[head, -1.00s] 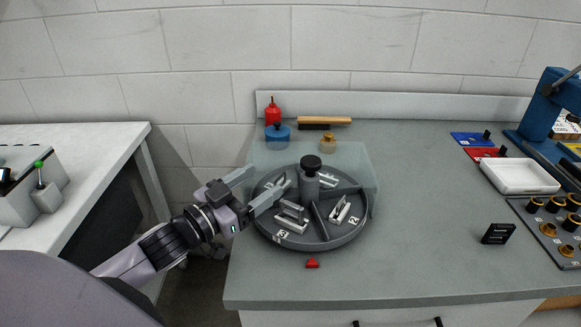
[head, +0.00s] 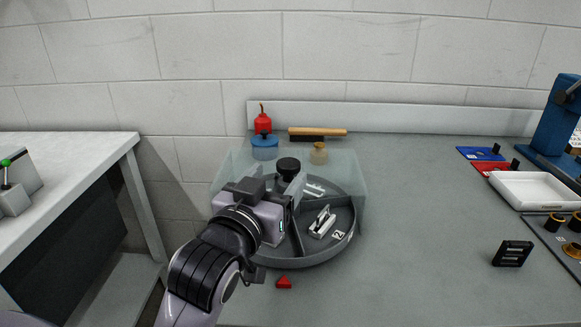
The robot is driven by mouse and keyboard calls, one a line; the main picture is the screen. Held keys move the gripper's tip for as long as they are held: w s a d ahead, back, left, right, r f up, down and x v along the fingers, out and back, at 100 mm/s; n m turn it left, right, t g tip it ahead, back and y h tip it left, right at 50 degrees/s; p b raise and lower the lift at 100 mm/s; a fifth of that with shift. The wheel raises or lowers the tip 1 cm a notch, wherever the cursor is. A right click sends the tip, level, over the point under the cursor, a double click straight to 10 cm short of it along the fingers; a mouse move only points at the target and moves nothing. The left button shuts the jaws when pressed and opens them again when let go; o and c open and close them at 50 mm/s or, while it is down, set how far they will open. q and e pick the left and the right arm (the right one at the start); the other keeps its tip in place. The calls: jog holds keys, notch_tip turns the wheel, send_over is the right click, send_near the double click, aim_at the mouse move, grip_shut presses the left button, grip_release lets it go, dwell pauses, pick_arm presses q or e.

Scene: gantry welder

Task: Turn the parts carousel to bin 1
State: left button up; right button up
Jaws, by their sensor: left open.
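The parts carousel (head: 322,254) is a round grey tray split into bins, with a black-topped post (head: 288,166) at its centre. The bin labelled 2 (head: 338,234) is at the right front and holds a light metal part (head: 322,222). Another bin behind it also holds metal parts (head: 314,189). A red triangular pointer (head: 284,282) lies on the bench in front of the carousel. My left gripper (head: 278,205) is over the carousel's left side, in front of the post. Its fingers are mostly hidden by its own body, as are the left bins. No bin 1 label shows.
A clear guard (head: 348,185) stands around the carousel's back. Behind are a red bottle (head: 263,122), a blue pot (head: 264,147), a brass-coloured pot (head: 319,153) and a brush (head: 318,132). A white tray (head: 535,190) stands right.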

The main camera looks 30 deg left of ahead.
aim_at(284, 169)
pick_arm(q)
jog(key=w, duration=0.4)
jog(key=w+a, duration=0.1)
jog(key=w, duration=0.1)
jog(key=shift+w, duration=0.2)
grip_shut()
